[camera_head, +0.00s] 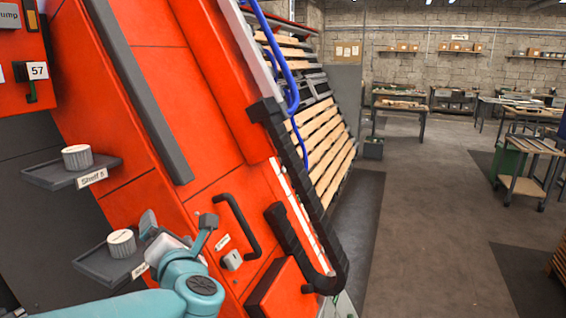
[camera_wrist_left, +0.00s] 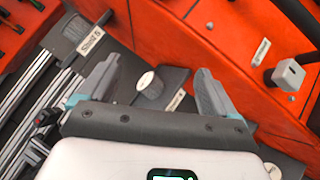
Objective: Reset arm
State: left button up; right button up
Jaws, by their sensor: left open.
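My left gripper (camera_head: 178,224) is open, with its fingers spread apart in front of the orange machine. It also shows in the left wrist view (camera_wrist_left: 157,75), where nothing is clamped between the fingers. In the left wrist view this knob (camera_wrist_left: 150,86) shows beyond the gap between the fingers. The lower label is partly hidden by my gripper. My right gripper is not in view.
The orange machine panel (camera_head: 165,110) rises close by, with a black handle (camera_head: 238,226) and a small grey switch (camera_head: 232,260) right of the gripper. Black cable chain (camera_head: 300,190) and blue hoses run down its edge. Open floor (camera_head: 420,230) lies right, with a cart (camera_head: 530,165) beyond.

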pick_arm(q)
jog(key=s+d+f+m+g+h, duration=0.1)
jog(key=d+f+m+g+h, duration=0.2)
jog(key=f+m, duration=0.95)
jog(key=s+d+f+m+g+h, duration=0.15)
jog(key=f+m+h, duration=0.35)
jog(key=f, duration=1.4)
jog(key=s+d+f+m+g+h, duration=0.2)
jog(key=s+f+m+g, duration=0.3)
jog(key=s+f, duration=0.4)
jog(key=s+d+f+m+g+h, duration=0.2)
jog(key=s+f+m+g, duration=0.3)
jog(key=s+f, duration=0.5)
jog(key=s+d+m, duration=0.1)
jog(key=s+m, duration=0.1)
jog(key=s, duration=0.6)
jog(key=shift+d+f+h, duration=0.15)
jog(key=shift+d+h, duration=0.05)
jog(key=shift+h, duration=0.1)
